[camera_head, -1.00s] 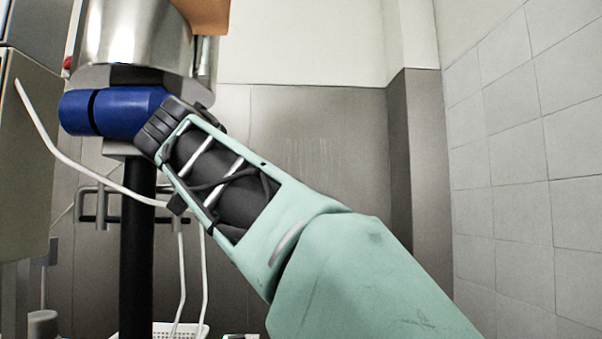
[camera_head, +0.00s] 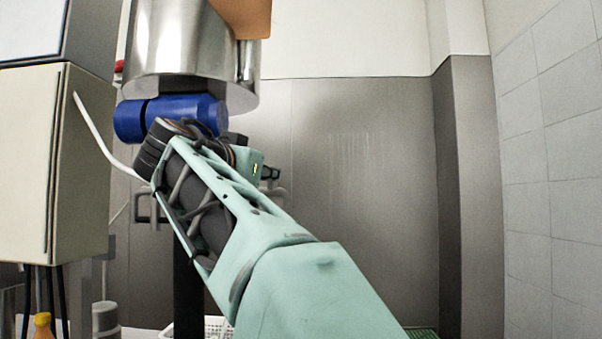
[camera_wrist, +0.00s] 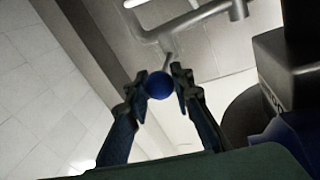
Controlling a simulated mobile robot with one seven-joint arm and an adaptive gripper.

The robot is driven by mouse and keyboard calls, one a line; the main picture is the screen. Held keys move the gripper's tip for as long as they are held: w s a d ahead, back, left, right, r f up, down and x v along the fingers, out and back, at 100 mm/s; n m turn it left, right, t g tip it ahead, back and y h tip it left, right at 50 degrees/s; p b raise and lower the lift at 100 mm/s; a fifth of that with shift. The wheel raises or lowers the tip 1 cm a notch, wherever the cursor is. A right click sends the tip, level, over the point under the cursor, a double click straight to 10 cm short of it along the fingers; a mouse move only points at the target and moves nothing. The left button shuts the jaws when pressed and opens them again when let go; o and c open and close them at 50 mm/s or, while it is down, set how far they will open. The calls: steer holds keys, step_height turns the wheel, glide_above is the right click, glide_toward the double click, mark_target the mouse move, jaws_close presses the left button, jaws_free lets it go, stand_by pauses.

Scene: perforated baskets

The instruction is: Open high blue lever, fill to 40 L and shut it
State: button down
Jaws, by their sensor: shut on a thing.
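In the wrist view, a round blue knob (camera_wrist: 159,86) sits at the end of a thin grey lever rod (camera_wrist: 168,58). The rod rises toward a pale grey pipe (camera_wrist: 195,20). My gripper (camera_wrist: 162,80) has a dark finger on each side of the knob and is shut on it. In the head view, my mint-green arm hides the knob and the fingers. No volume reading shows in either view.
A steel cylinder (camera_head: 185,55) hangs at the upper left above the arm. A beige cabinet (camera_head: 30,160) stands at left, with an orange bottle (camera_head: 42,326) below it. A white perforated basket (camera_head: 212,328) is low behind the arm. The right side is open to the tiled wall (camera_head: 550,190).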

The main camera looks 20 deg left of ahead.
steer(key=c, duration=1.7)
jaws_free()
steer(key=shift+s+a+f, duration=0.1)
steer(key=shift+s+a, duration=0.05)
steer(key=shift+s, duration=0.05)
steer(key=shift+o, duration=0.2)
steer(key=s+d, duration=0.1)
steer(key=s, duration=1.1)
steer(key=shift+d, duration=0.15)
steer(key=shift+w, duration=0.1)
